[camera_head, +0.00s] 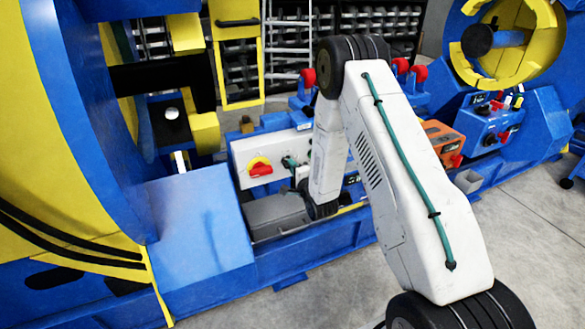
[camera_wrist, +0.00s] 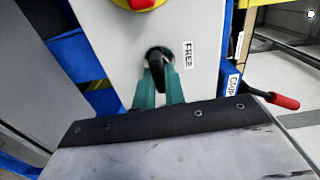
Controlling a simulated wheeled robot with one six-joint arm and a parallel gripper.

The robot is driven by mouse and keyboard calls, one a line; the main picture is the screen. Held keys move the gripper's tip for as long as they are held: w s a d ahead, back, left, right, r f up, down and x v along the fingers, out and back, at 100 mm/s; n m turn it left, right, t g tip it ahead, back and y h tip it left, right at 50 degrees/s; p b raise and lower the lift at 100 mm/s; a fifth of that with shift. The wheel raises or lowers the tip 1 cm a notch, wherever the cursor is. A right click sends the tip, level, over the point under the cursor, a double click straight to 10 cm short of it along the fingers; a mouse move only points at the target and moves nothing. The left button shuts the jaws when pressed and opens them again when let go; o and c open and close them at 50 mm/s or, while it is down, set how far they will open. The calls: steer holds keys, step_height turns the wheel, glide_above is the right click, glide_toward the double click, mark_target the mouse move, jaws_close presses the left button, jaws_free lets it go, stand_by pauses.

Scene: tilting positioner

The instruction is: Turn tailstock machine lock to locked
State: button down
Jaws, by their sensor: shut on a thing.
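A pale control panel (camera_wrist: 110,40) carries a small black knob (camera_wrist: 155,53) with a FREE label (camera_wrist: 188,55) to its right. My gripper (camera_wrist: 158,69) has its green fingers shut on this knob, one on each side. The fingers hide part of the knob, and I cannot read its exact angle. In the head view the panel (camera_head: 240,153) is on the blue machine bed, and my gripper (camera_head: 289,162) reaches it from the right. No locked label is readable.
A red and yellow rotary switch (camera_head: 260,167) sits left of my gripper. A red-handled lever (camera_wrist: 284,101) is near a GRIP label (camera_wrist: 234,84) at right. A blue sloped cover (camera_head: 200,220) stands left; the floor (camera_head: 340,295) in front is clear.

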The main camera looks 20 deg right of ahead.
steer(key=shift+m, duration=0.3)
steer(key=c, duration=1.5)
jaws_free()
steer(key=shift+o, duration=0.2)
steer(key=s, duration=0.8)
